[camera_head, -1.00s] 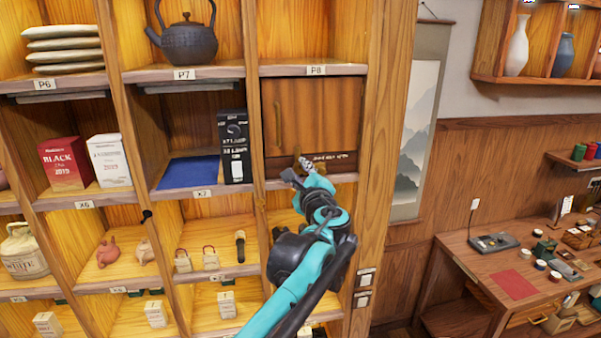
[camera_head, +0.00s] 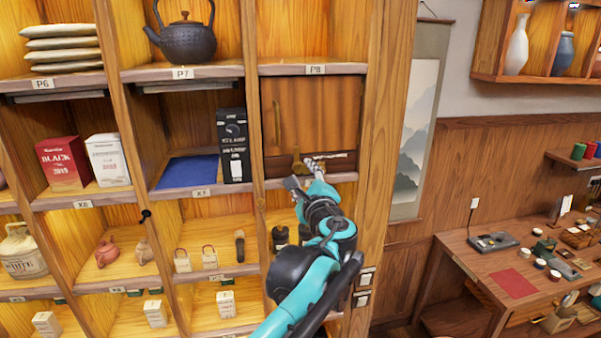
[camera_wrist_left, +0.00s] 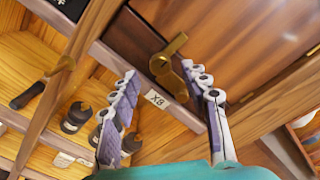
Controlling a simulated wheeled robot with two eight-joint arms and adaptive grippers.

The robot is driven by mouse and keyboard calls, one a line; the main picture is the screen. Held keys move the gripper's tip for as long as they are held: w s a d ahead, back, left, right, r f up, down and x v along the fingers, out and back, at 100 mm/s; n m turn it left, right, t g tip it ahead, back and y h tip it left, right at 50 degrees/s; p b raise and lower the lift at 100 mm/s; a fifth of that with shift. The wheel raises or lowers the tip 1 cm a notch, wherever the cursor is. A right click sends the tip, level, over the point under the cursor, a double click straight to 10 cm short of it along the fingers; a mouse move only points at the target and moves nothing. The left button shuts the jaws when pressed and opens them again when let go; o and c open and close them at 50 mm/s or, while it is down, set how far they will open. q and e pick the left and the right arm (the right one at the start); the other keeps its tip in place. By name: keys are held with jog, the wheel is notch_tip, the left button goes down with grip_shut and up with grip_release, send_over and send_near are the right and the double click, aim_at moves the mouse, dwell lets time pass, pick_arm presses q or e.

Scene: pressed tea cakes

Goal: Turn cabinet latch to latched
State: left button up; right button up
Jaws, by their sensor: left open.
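The wooden cabinet door (camera_head: 325,108) is flush in the compartment under the P8 label, with a vertical brass handle (camera_head: 277,124) on its left side. The brass latch (camera_wrist_left: 168,58) is at the door's lower edge, above the X8 label (camera_wrist_left: 157,98); it also shows in the head view (camera_head: 298,164). In the wrist view its lever lies at a slant. My left gripper (camera_wrist_left: 166,88) is open, its fingers apart on both sides of the label; the right finger's tip is close to the latch's lower end. Contact cannot be told. My right gripper is not in view.
The shelf edge runs just below the door. A black box (camera_head: 234,146) and a blue cloth (camera_head: 188,171) occupy the compartment left of the door.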

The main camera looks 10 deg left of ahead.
pick_arm(q)
jog(key=v, duration=0.8)
jog(key=shift+s, duration=0.4)
jog(key=shift+d+r, duration=0.1)
jog(key=s+a+f+n+g+b, duration=0.25)
jog(key=a+f+b, duration=0.25)
jog(key=f, duration=0.6)
jog(key=s+a+f+n+g+b, duration=0.2)
jog(key=s+a+f+n+b, duration=0.3)
jog(key=f, duration=0.6)
jog(key=s+a+f+n+g+b, duration=0.25)
jog(key=a+f+b, duration=0.3)
jog(key=f, duration=0.55)
jog(key=s+f+n+g+h+b, duration=0.1)
jog(key=s+f+n+h+b, duration=0.1)
jog(key=f, duration=0.8)
jog(key=s+d+f+n+g+h+b, duration=0.1)
jog(key=s+f+n+b, duration=0.4)
jog(key=s+f+b, duration=0.2)
jog(key=s+f+n+g+h+b, duration=0.1)
jog(key=s+f+n+b, duration=0.3)
jog(key=f, duration=0.9)
jog(key=h+b, duration=0.1)
jog(key=b, duration=0.2)
jog(key=shift+s+d+f+h, duration=0.15)
jog(key=shift+s+f+h, duration=0.15)
jog(key=shift+f, duration=0.05)
